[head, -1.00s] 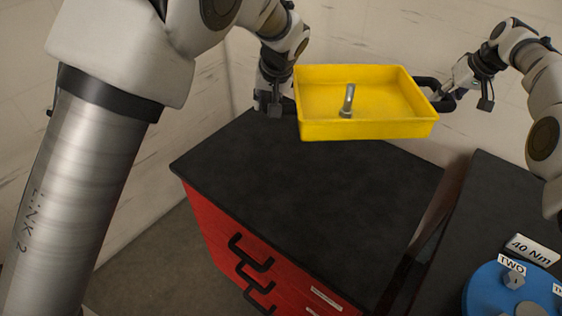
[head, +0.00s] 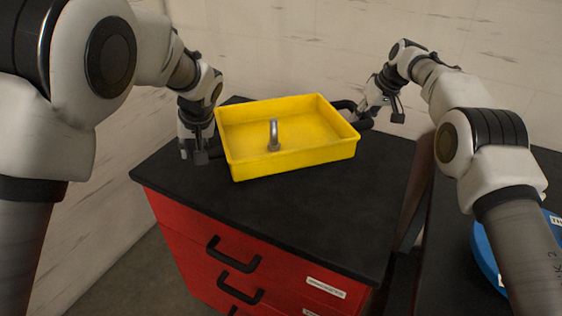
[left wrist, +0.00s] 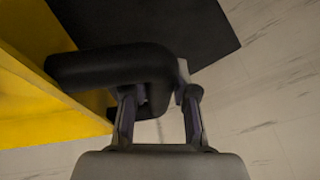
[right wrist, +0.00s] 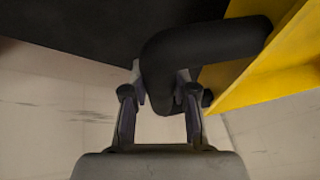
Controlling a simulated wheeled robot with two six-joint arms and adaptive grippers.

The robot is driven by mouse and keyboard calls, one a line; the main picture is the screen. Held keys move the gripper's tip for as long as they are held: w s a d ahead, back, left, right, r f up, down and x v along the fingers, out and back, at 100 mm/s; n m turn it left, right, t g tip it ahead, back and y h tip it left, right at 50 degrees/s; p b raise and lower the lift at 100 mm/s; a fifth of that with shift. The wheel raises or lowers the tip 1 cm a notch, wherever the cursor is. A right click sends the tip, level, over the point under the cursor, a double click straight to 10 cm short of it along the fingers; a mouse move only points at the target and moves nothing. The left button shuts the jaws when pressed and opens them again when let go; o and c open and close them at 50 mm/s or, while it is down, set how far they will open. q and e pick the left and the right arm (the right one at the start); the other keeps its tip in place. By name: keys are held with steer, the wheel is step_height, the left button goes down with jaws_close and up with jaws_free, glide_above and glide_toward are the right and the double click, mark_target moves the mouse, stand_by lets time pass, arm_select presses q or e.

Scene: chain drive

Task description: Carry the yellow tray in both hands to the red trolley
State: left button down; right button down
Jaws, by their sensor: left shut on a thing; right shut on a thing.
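The yellow tray (head: 290,163) is over the black top of the red trolley (head: 180,225) in the head view. A grey metal piece (head: 273,135) stands inside it. I cannot tell whether the tray's underside touches the trolley top. My left gripper (head: 205,150) is at the tray's left end, and the left wrist view shows its fingers shut on the black handle (left wrist: 110,68). My right gripper (head: 364,112) is at the right end, and the right wrist view shows its fingers shut on the other black handle (right wrist: 205,50). The left handle is mostly hidden in the head view.
A dark bench (head: 450,235) stands right of the trolley with a blue round thing (head: 487,255) on it, partly behind my right arm. A pale wall (head: 300,50) rises behind. The trolley's black top (head: 310,215) is bare in front of the tray. Black drawer handles (head: 233,255) stick out in front.

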steer(key=shift+a+r, duration=0.1)
